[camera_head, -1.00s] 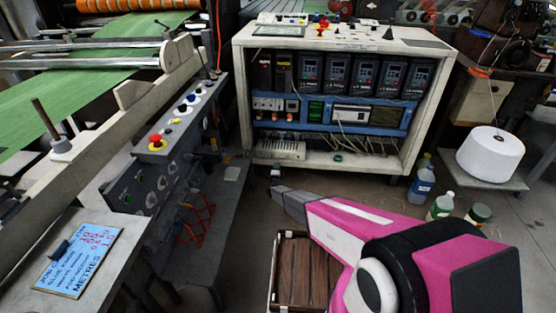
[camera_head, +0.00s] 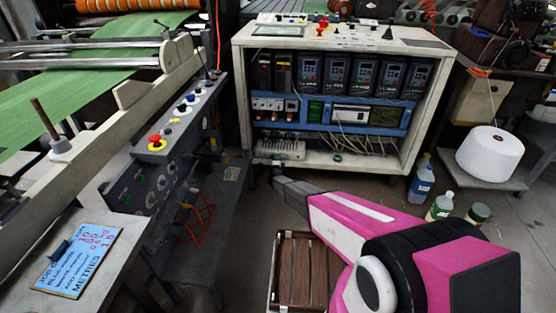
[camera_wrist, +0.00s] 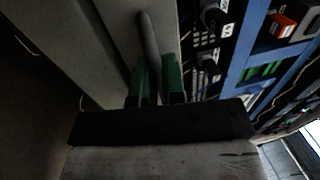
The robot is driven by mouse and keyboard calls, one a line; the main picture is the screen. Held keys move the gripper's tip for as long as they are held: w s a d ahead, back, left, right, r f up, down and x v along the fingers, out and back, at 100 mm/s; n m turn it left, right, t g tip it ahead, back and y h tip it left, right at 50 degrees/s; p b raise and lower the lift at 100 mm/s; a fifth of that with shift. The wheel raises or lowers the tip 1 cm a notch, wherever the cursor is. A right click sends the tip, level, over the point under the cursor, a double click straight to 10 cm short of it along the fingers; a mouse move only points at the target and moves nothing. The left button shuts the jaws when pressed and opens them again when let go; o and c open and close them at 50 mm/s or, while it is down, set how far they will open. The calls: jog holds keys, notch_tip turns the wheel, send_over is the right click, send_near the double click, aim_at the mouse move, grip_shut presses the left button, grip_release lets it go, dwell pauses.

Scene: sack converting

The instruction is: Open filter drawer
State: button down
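A grey bar handle (camera_wrist: 148,40) stands out from a pale grey panel (camera_wrist: 105,30) in the wrist view. My gripper (camera_wrist: 157,80) has green fingers, one on each side of this bar. The bar fills the gap between them, so they look shut on it; the exact contact is dark. In the head view my arm reaches toward the lower left of the open white cabinet (camera_head: 241,90). No drawer front can be made out clearly, and I see no open drawer.
Several drives (camera_head: 337,75) and a blue rack (camera_head: 400,131) fill the cabinet. A dark control console (camera_head: 150,175) stands at left. A brown slatted crate (camera_head: 300,262) lies below my arm. Bottles (camera_head: 421,180) and a white yarn cone (camera_head: 490,153) stand at right.

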jog(key=s, duration=1)
jog(key=shift+a, duration=0.15)
jog(key=c, duration=1.5)
grip_release()
jog(key=shift+s, duration=0.1)
